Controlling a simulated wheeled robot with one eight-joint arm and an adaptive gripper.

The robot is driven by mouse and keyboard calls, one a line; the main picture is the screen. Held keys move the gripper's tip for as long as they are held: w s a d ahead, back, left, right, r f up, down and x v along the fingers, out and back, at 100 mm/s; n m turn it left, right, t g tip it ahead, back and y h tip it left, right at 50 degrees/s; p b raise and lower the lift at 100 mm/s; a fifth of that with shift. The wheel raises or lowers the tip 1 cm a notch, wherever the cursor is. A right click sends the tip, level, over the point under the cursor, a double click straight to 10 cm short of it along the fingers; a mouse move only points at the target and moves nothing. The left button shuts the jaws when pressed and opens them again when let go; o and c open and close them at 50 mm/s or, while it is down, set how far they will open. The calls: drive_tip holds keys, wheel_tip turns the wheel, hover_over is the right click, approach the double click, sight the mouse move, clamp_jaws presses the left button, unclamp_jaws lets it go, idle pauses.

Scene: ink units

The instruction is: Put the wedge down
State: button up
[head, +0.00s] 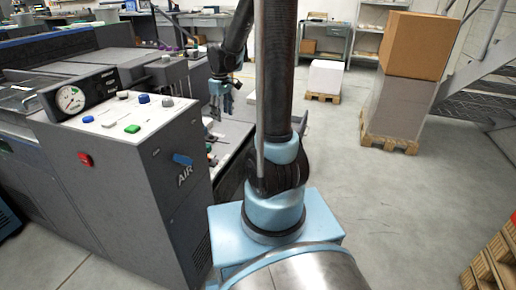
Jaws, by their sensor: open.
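My gripper (216,112) hangs pointing down at the end of my arm, over the low ledge beside the grey machine. It is small in the head view; its jaws are open, and I see nothing clearly held between them. Several small items lie on the ledge (232,132) below and around it. I cannot tell which of them, if any, is the wedge. My own arm column hides part of the ledge's right side.
A brown box (418,45) tops a pallet stack at right. A wooden pallet (495,268) lies lower right. Floor between is clear.

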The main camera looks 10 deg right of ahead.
drive_tip(key=s+d+r+m, duration=0.2)
drive_tip(key=s+d, duration=0.1)
drive_tip(key=s, duration=0.5)
drive_tip(key=s+d+r+m, duration=0.2)
drive_tip(key=s+d, duration=0.1)
drive_tip(key=s, duration=0.5)
drive_tip(key=s+d+f+m, duration=0.1)
drive_tip(key=s+f, duration=0.1)
drive_tip(key=s, duration=0.4)
drive_tip(key=s+d+f+m+t, duration=0.1)
drive_tip(key=s+d+f+m, duration=0.1)
drive_tip(key=s, duration=0.4)
drive_tip(key=shift+s+f+m, duration=0.2)
drive_tip(key=shift+f+m, duration=0.1)
drive_tip(key=shift+f, duration=0.55)
drive_tip(key=shift+c, duration=0.6)
